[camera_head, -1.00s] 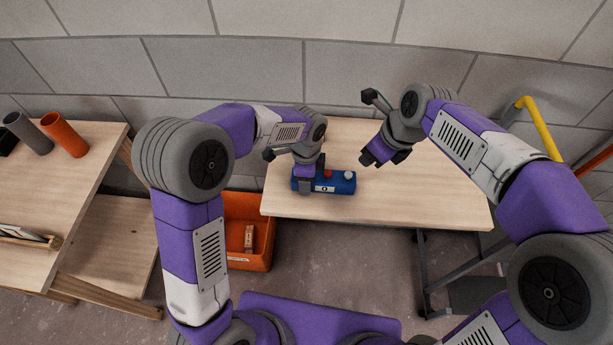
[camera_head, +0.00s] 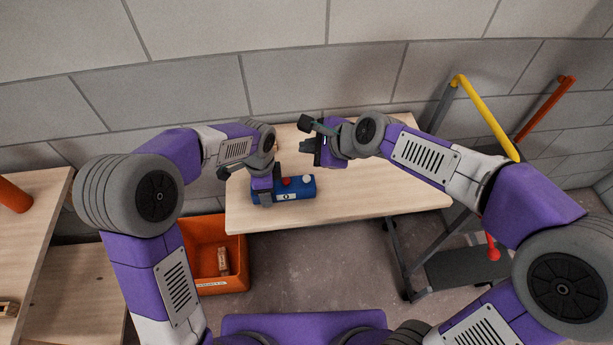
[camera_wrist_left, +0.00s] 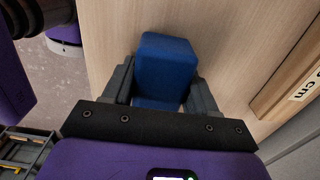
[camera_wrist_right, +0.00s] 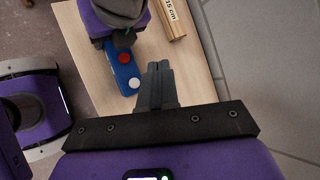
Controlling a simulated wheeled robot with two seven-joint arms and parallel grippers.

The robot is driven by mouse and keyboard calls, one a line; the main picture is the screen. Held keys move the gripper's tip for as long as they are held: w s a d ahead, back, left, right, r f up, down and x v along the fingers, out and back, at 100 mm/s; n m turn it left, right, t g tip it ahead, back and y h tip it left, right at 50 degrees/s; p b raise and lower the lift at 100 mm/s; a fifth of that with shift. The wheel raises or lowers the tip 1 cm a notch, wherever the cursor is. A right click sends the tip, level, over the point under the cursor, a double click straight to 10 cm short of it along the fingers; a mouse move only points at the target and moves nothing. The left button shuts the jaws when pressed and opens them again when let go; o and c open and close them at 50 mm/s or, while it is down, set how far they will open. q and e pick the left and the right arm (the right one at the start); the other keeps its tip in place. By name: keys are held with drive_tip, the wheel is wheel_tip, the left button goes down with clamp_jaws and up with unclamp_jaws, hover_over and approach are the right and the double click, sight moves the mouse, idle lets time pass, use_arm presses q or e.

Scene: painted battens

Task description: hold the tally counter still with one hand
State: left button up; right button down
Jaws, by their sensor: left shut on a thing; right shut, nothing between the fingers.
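The tally counter is a blue box (camera_head: 303,190) with a red button, a white button and a small display on its front. It lies on the wooden table. My left gripper (camera_head: 264,198) is shut on its left end, and the left wrist view shows the blue end (camera_wrist_left: 168,62) between the fingers. My right gripper (camera_head: 306,146) is shut and empty, above and behind the counter in the head view. In the right wrist view its closed fingers (camera_wrist_right: 158,72) are apart from the counter (camera_wrist_right: 122,74), beside the white button.
A wooden batten marked "15 cm" (camera_wrist_right: 173,18) lies on the table (camera_head: 390,190) behind the counter. An orange bin (camera_head: 205,240) with a wooden piece stands on the floor below left. A trolley with a yellow rail (camera_head: 485,115) stands right. The table's right part is clear.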

sight(309, 180)
drive_tip(key=shift+f, duration=0.15)
drive_tip(key=shift+f, duration=4.3)
drive_tip(key=shift+f, duration=0.4)
drive_tip(key=shift+f, duration=0.5)
drive_tip(key=shift+r, duration=0.95)
